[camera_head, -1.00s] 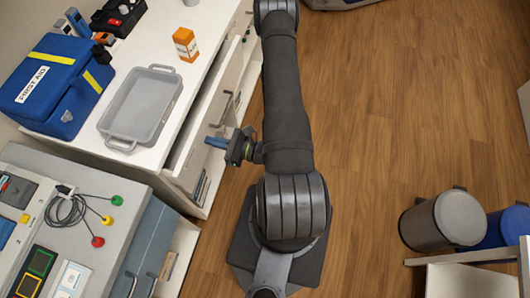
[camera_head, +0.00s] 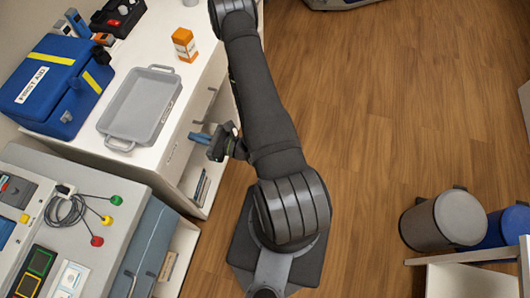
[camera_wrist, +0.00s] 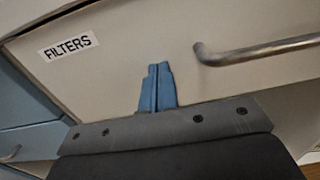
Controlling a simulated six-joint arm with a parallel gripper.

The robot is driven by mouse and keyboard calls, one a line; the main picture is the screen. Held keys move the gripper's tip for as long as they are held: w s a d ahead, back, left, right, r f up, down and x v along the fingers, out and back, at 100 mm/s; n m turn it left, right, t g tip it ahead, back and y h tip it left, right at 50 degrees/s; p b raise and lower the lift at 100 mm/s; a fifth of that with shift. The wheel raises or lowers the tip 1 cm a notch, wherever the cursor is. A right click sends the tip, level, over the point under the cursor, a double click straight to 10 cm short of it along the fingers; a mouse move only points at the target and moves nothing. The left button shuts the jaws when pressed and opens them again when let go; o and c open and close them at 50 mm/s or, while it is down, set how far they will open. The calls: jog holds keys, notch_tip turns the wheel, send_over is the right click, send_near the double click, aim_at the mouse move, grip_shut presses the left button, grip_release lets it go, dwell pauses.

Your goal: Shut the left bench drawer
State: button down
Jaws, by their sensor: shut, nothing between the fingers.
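The drawer front labelled FILTERS (camera_wrist: 110,75) fills much of the wrist view, with a metal bar handle (camera_wrist: 255,50) on its right. In the head view, the white drawer front (camera_head: 178,150) lies close under the edge of the white bench top (camera_head: 178,106). Whether it is fully flush is hard to tell. My gripper (camera_head: 192,136) is shut and empty. Its blue fingertips, also in the wrist view (camera_wrist: 157,68), point at the drawer front left of the handle, touching it or very near it.
A grey tray (camera_head: 110,146), a blue first aid case (camera_head: 25,125) and an orange box (camera_head: 184,42) stand on the bench. A grey-blue cabinet (camera_head: 145,235) stands at the lower left. Two bins (camera_head: 420,228) (camera_head: 507,226) stand at the right. The wooden floor between is clear.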

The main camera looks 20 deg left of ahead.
jog(key=shift+w+a+r, duration=0.1)
jog(key=shift+a, duration=0.1)
jog(key=d, duration=1.4)
jog(key=shift+d, duration=0.2)
jog(key=shift+a, duration=0.1)
dwell(0.4)
jog(key=a, duration=1)
jog(key=shift+a, duration=0.4)
dwell(0.3)
jog(key=shift+d, duration=0.1)
